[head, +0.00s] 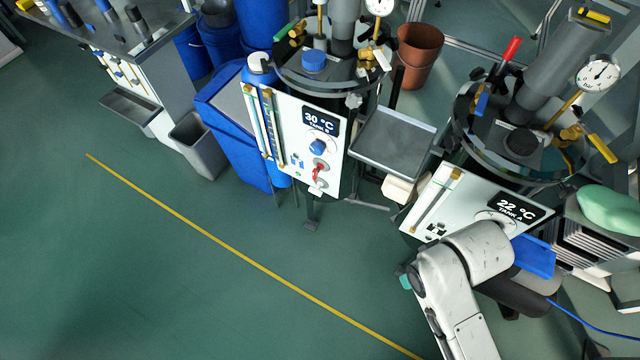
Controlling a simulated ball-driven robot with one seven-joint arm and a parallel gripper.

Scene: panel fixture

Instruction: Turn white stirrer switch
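The Tank A panel (424,217), white with a 22 °C display (516,207), stands at the right. My white arm (455,290) reaches up from the bottom and covers its lower right part. Part of a pale round dial plate shows just above the arm. I cannot make out a white stirrer switch on this panel. The Tank B panel (289,119) reads 30 °C and carries a blue knob (317,147) and a red-handled switch (319,170). A small pale fitting sits below the red handle; its kind is unclear. My gripper cannot be seen.
A grey tray (394,141) sits between the two tanks. A blue bin (238,130) and a grey bin (198,145) stand left of Tank B. A green bundle (609,208) lies at the right edge. The green floor (150,260) at the left is clear, crossed by a yellow line.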

